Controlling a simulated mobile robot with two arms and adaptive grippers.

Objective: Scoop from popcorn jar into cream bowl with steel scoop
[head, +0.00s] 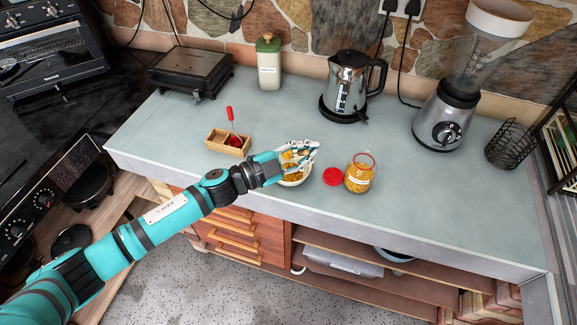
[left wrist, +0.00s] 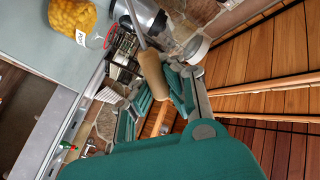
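The popcorn jar (head: 359,178) is clear, with a red rim, and stands upright on the counter holding yellow-orange contents. It also shows in the left wrist view (left wrist: 72,18). Its red lid (head: 333,177) lies just left of it. The cream bowl (head: 298,182) is left of the lid, partly hidden by my left gripper (head: 304,153); yellow-orange bits show in it. In the left wrist view my left gripper (left wrist: 165,95) is shut on the wooden handle of the steel scoop (left wrist: 152,72). The scoop's head is out of that view. My right gripper is not in view.
A wooden box (head: 221,146) with a red-handled tool stands left of the bowl. A kettle (head: 345,85), a green-lidded canister (head: 268,70) and a blender (head: 446,115) stand behind. A black wire basket (head: 510,143) is at the right. The counter right of the jar is clear.

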